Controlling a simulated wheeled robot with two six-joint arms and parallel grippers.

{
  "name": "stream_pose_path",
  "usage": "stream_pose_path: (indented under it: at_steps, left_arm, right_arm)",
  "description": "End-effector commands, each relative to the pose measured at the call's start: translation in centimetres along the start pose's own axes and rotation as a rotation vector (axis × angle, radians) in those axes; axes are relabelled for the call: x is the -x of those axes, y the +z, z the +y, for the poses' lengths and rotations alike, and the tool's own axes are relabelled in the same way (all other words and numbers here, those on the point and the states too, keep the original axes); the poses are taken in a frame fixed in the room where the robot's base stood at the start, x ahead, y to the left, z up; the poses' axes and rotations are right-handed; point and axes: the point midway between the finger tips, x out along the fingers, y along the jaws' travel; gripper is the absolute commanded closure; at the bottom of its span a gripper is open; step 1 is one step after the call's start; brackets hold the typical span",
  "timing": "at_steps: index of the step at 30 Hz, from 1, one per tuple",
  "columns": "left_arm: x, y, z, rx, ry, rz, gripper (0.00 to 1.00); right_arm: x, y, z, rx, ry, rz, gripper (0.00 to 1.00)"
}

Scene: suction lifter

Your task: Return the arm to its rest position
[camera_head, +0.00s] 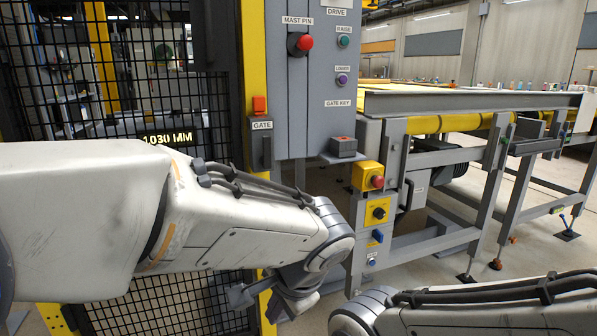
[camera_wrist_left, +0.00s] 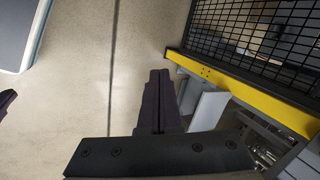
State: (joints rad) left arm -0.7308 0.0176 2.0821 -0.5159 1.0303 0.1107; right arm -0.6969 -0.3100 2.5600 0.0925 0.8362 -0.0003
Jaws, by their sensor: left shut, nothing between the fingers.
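My left arm (camera_head: 240,210) reaches in from the left, across the mesh fence and below the grey control panel. Its wrist and left gripper (camera_head: 285,300) point down in front of the yellow fence post, with the fingertips hard to make out there. In the left wrist view the left gripper's dark fingers (camera_wrist_left: 159,82) are together and empty, above bare floor and beside a yellow fence rail. My right arm (camera_head: 480,310) lies along the bottom right; its gripper is out of the head view.
The black mesh fence (camera_head: 100,80) stands left. A conveyor frame (camera_head: 470,105) stands right.

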Motion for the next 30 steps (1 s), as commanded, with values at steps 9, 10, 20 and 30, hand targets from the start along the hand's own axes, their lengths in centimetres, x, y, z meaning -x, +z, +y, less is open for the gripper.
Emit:
stream_pose_path:
  at_steps: [9, 10, 20, 30]
  left_arm:
    - [-0.5, 10.0, 12.0, 0.21, 0.436, 0.005, 1.0]
    - [-0.5, 10.7, 12.9, 0.234, 0.468, 0.006, 1.0]
    - [6.3, 11.2, 10.7, 0.261, 0.506, 0.005, 1.0]
    - [16.6, 11.2, 5.7, 0.261, 0.505, 0.005, 1.0]
  right_arm:
    - [0.0, 0.0, 0.0, 0.0, 0.0, 0.0, 0.22]
    - [0.0, 0.0, 0.0, 0.0, 0.0, 0.0, 0.22]
    - [7.5, -0.4, -0.5, 0.0, 0.0, 0.0, 0.22]
    - [18.9, -1.0, -1.4, 0.0, 0.0, 0.0, 0.22]
